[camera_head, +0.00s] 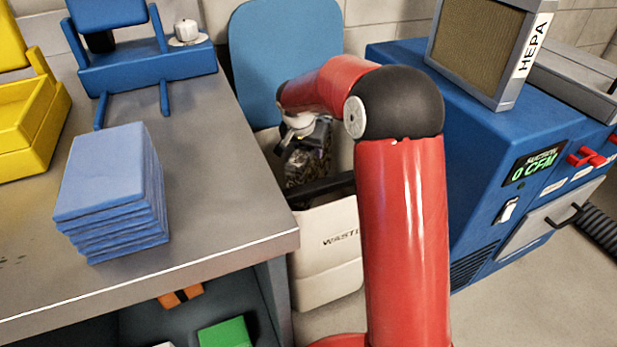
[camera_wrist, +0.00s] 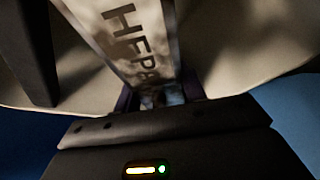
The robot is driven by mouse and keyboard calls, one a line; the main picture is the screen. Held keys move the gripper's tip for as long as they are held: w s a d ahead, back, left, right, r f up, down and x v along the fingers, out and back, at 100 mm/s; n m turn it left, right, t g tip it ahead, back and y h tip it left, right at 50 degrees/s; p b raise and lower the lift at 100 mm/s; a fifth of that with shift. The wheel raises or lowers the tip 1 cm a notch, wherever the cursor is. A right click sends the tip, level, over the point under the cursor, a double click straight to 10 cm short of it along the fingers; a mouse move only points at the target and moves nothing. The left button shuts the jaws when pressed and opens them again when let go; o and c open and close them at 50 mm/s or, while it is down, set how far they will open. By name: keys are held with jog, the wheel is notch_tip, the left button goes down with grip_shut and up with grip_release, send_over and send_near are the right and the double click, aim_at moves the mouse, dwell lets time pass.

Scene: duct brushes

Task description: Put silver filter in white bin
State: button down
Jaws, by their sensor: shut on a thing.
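My gripper (camera_head: 305,130) is shut on the silver filter (camera_head: 308,162), just above the mouth of the white bin (camera_head: 328,255). My arm hides part of both the filter and the bin. In the wrist view the held silver filter (camera_wrist: 135,45) shows a HEPA label and stands between the fingers, with pale bin walls around it. The bin has "WASTE" lettering on its front, partly covered by my arm, and a dark rim bar. I cannot tell how far the filter is inside the opening.
A blue panel (camera_head: 283,45) rises behind the bin. A grey workbench (camera_head: 215,200) with a stack of blue pads (camera_head: 108,190) stands left. A blue machine (camera_head: 480,150) stands right, with another HEPA-labelled filter (camera_head: 475,45) on top. A yellow tray (camera_head: 35,120) sits far left.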

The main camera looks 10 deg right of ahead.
notch_tip(320, 180, down, 10)
dwell(0.5)
jog(key=shift+f+b, duration=0.2)
jog(key=shift+b, duration=0.2)
jog(key=c, duration=0.8)
grip_release()
jog(key=shift+c, duration=0.2)
jog(key=shift+r, duration=0.1)
